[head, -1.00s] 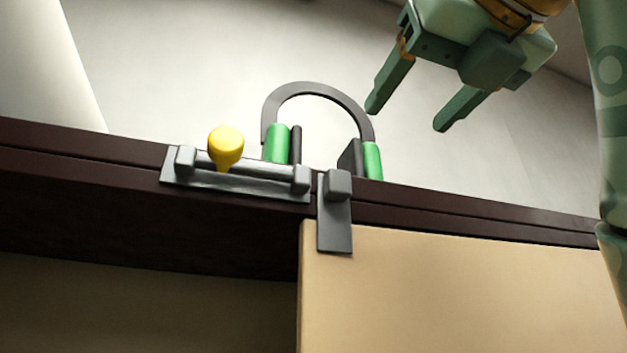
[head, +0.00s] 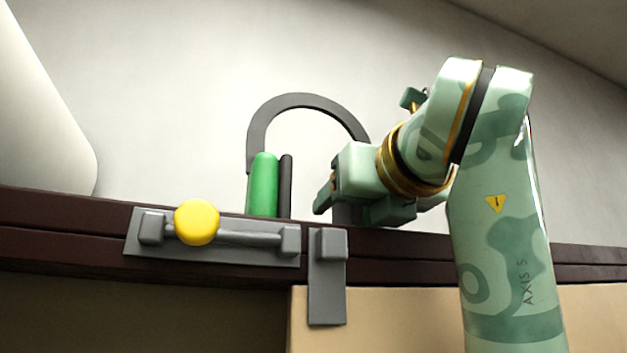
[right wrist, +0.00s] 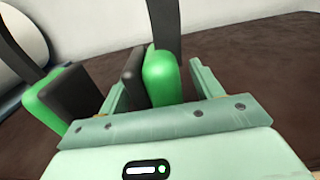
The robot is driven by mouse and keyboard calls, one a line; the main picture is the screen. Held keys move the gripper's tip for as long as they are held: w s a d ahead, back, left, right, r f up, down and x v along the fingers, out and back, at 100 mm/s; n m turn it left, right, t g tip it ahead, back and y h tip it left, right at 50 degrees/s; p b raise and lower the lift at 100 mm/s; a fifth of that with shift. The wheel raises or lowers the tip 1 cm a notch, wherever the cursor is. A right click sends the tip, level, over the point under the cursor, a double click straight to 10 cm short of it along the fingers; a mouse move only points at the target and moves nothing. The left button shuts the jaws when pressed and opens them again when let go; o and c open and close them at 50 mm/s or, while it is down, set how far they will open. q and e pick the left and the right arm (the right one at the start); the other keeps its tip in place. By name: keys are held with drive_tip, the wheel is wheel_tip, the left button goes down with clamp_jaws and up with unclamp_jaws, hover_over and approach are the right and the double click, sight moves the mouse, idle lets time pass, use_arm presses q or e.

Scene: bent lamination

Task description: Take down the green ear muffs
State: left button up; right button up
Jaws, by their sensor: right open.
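The green ear muffs (head: 263,185) stand on top of the dark cabinet, with a dark grey headband arching over the cups. In the head view the left green cup and its dark pad are clear, while my right gripper (head: 345,200) hides most of the right cup. In the right wrist view the ear muffs' near green cup (right wrist: 162,78) and its dark pad stand between the two fingers of my open right gripper (right wrist: 157,75). The other cup lies outside the left finger. I cannot tell whether either finger touches the cup. My left gripper is not in view.
The dark cabinet top edge (head: 60,220) runs across the head view. A grey latch plate with a bolt and yellow knob (head: 197,222) is on its front, beside a grey catch (head: 327,275) on the tan door (head: 410,315). A pale wall rises behind.

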drive_tip(key=shift+s, duration=0.25)
drive_tip(key=c, duration=1.1)
drive_tip(key=shift+w, duration=0.1)
drive_tip(key=shift+c, duration=0.5)
drive_tip(key=shift+r, duration=0.1)
